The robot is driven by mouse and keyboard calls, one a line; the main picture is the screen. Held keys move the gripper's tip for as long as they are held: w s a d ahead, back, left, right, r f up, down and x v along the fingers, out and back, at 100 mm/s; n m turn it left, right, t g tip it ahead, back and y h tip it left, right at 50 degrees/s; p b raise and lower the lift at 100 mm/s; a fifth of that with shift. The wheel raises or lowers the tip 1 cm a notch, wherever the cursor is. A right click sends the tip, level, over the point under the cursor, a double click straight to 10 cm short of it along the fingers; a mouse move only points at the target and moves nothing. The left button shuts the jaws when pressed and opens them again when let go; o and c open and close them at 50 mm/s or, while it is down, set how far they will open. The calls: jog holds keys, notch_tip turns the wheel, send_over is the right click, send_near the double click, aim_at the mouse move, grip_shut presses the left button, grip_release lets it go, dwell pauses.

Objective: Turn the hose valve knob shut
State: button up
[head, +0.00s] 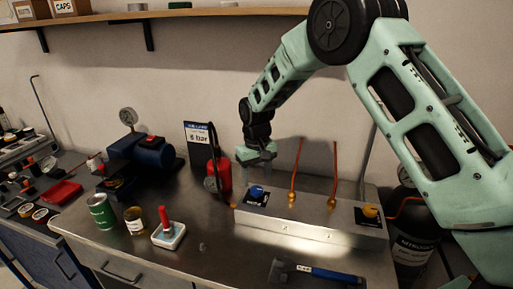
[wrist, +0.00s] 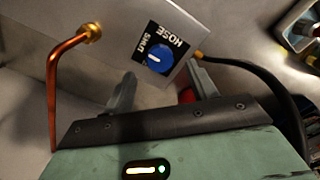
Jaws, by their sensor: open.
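The hose valve knob (head: 256,191) is blue and sits on a dark label plate at the left end of a metal box (head: 310,232). In the wrist view the knob (wrist: 160,58) shows a short white mark, and its plate reads HOSE and SHUT, upside down. Whether the mark lines up with SHUT is hard to tell. My gripper (head: 258,160) is above the knob and apart from it. In the wrist view the gripper (wrist: 164,80) has its two fingers spread, with nothing between them; the knob lies beyond the tips.
Copper pipes (head: 296,170) rise from the box right of the knob. A yellow knob (head: 370,211) is at its right end. A red cylinder (head: 221,170) and a 6 bar sign (head: 201,140) stand at the left. A black hose (wrist: 265,82) curves beside the fingers. A blue-handled tool (head: 320,272) lies in front.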

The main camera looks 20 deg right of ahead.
aim_at(257, 188)
notch_tip(257, 188, up, 13)
jog(key=b, duration=0.2)
jog(key=shift+r, duration=0.1)
jog(key=s+a+n, duration=0.1)
jog(key=s+a, duration=0.2)
jog(key=s, duration=0.3)
jog(key=s+a+n+y, duration=0.1)
jog(key=s+a, duration=0.2)
jog(key=s, duration=0.4)
jog(key=s+a+n, duration=0.1)
jog(key=s+a, duration=0.2)
jog(key=s, duration=0.3)
jog(key=s+d+f+n, duration=0.1)
jog(key=s+f, duration=0.1)
jog(key=s, duration=0.7)
jog(key=s+d+f+n, duration=0.1)
jog(key=s+f, duration=0.1)
jog(key=s, duration=0.8)
jog(key=shift+s+d+n, duration=0.2)
jog(key=shift+d+n, duration=0.1)
jog(key=shift+n, duration=0.1)
